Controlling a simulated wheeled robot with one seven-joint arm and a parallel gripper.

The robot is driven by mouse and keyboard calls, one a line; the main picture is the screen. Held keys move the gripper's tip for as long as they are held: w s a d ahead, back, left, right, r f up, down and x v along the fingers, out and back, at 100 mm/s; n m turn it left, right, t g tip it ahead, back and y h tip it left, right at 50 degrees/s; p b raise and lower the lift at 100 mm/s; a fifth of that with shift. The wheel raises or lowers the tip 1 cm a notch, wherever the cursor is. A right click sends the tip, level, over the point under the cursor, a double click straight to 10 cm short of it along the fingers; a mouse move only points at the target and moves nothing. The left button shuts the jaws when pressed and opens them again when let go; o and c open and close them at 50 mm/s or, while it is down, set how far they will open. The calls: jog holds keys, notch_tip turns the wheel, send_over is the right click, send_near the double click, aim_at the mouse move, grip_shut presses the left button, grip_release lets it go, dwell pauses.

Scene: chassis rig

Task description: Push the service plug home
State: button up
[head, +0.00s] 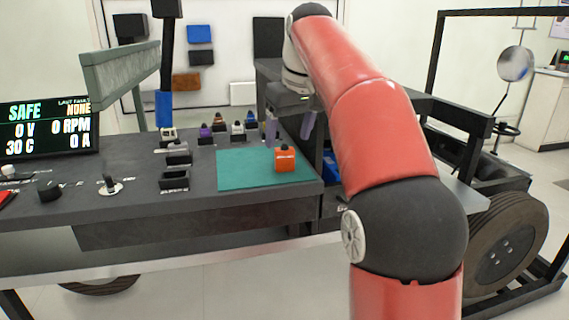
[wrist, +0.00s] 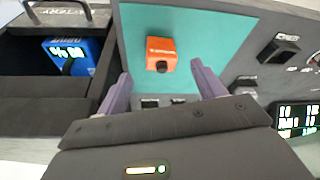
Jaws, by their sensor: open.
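The service plug seems to be the orange block (head: 285,163) with a black knob on top, standing on the teal mat (head: 235,172). In the wrist view the orange plug (wrist: 172,50) shows a small label that I cannot read clearly. My gripper (head: 289,132) is above the bench, behind the plug in the head view. In the wrist view my gripper (wrist: 160,72) is open, its two purple fingers apart and nothing between them. The plug lies just beyond the fingertips, not touched. A black rectangular socket (head: 174,183) sits left of the mat; its label is too small to read.
Several small coloured plugs (head: 206,131) stand in a row behind the mat. A display (head: 45,130) at the left reads SAFE, 0 V. A blue box (wrist: 75,60) sits in a dark bay beside the bench. A grey-green beam (head: 120,72) rises at the back left.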

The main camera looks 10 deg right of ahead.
aim_at(285, 144)
jog(key=b+x, duration=0.1)
jog(key=x, duration=0.3)
jog(key=shift+w+a+f, duration=0.1)
jog(key=shift+w+a, duration=0.05)
jog(key=shift+c, duration=0.5)
jog(key=c, duration=1)
